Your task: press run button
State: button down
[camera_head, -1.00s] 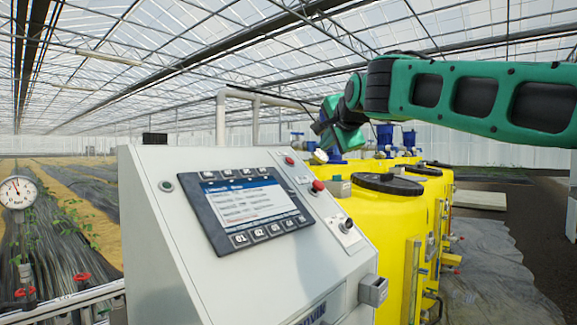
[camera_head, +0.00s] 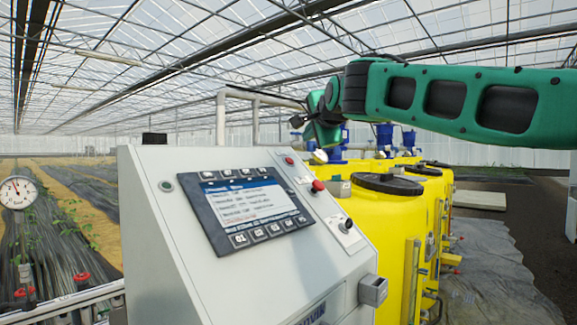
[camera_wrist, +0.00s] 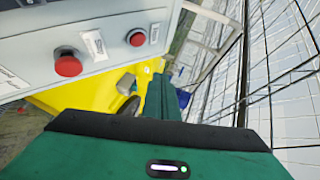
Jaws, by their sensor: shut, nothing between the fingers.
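The grey control cabinet (camera_head: 270,260) has a sloped panel with a lit screen (camera_head: 248,203) and several keys above and below it. To the right of the screen are a small red button (camera_head: 289,160), a red mushroom button (camera_head: 318,186) and a black selector switch (camera_head: 347,225). A small dark round fitting (camera_head: 166,186) is at the panel's upper left. I cannot read which control is the run button. The wrist view shows the mushroom button (camera_wrist: 67,62) and the small red button (camera_wrist: 137,38). My gripper (camera_head: 298,122) is shut and empty, above and apart from the panel's top edge.
Yellow tanks (camera_head: 400,225) with black lids stand close to the right of the cabinet. Blue-topped pumps (camera_head: 384,135) and a white pipe frame (camera_head: 221,120) are behind it. A gauge (camera_head: 17,192) and red valve handles (camera_head: 81,277) are at left.

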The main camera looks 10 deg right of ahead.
jog(key=shift+w+a+f, duration=0.4)
jog(key=shift+w+f, duration=0.15)
jog(key=shift+f, duration=0.2)
jog(key=shift+w+a+f, duration=0.35)
jog(key=shift+w+f, duration=0.15)
jog(key=shift+f, duration=0.25)
jog(key=shift+w+a+f, duration=0.4)
jog(key=shift+w+f, duration=0.15)
jog(key=shift+f, duration=0.2)
jog(key=shift+w+a+f, duration=0.1)
dwell(0.4)
jog(key=shift+a+f, duration=0.1)
jog(key=shift+w+a+f, duration=0.15)
jog(key=shift+w+f, duration=0.15)
jog(key=shift+f, duration=0.05)
dwell(1.1)
jog(key=shift+s+r, duration=0.1)
jog(key=shift+r, duration=0.05)
jog(key=shift+s+d+r, duration=0.3)
jog(key=shift+s+r, duration=0.05)
jog(key=shift+r, duration=0.1)
jog(key=shift+r, duration=0.1)
jog(key=s+d+r, duration=0.2)
jog(key=r, duration=0.1)
jog(key=shift+s+r, duration=0.25)
jog(key=shift+s, duration=0.1)
dwell(0.4)
